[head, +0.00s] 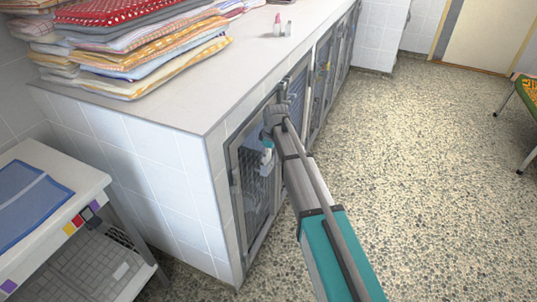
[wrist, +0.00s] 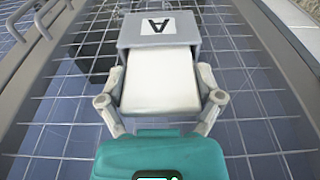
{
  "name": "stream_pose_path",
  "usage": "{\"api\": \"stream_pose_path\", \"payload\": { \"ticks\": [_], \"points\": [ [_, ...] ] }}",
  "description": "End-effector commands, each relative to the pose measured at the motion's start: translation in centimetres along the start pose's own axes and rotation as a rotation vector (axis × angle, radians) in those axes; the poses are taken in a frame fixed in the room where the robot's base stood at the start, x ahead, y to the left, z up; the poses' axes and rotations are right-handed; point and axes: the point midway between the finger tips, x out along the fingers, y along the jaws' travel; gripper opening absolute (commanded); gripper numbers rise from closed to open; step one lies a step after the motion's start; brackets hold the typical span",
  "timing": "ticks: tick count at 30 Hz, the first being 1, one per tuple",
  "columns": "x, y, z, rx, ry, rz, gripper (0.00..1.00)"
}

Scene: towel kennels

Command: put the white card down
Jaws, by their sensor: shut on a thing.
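The white card (wrist: 161,82) is between the two fingers of my gripper (wrist: 160,100) in the wrist view. My gripper is shut on it by its left and right edges. The card's far end lies at a grey box (wrist: 195,27) with a black letter A on a white label. The box's side walls show on both sides of that end; I cannot tell whether the card rests on the box. In the head view my gripper (head: 267,150) is in front of the nearest kennel door, by the box (head: 253,158). The card is not clear there.
The barred kennel door (head: 238,185) is close behind the box. Folded towels (head: 150,70) are stacked on the white counter (head: 225,85), with small bottles (head: 281,27) further back. A white side table (head: 75,180) stands at left. The speckled floor (head: 410,150) at right is mostly clear.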

Motion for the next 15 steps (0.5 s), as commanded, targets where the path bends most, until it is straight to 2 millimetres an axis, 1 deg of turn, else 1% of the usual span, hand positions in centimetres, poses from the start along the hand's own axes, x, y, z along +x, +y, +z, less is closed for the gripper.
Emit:
{"api": "stream_pose_path", "payload": {
  "ticks": [5, 6, 8, 15],
  "points": [
    [0.14, 0.01, 0.03, 0.0, 0.0, 0.0, 0.27],
    [0.13, 0.01, 0.03, 0.0, 0.0, 0.0, 0.88],
    [0.13, 0.01, 0.03, 0.0, 0.0, 0.0, 0.99],
    [0.13, 0.02, 0.04, 0.0, 0.0, 0.0, 1.0]
  ]
}}
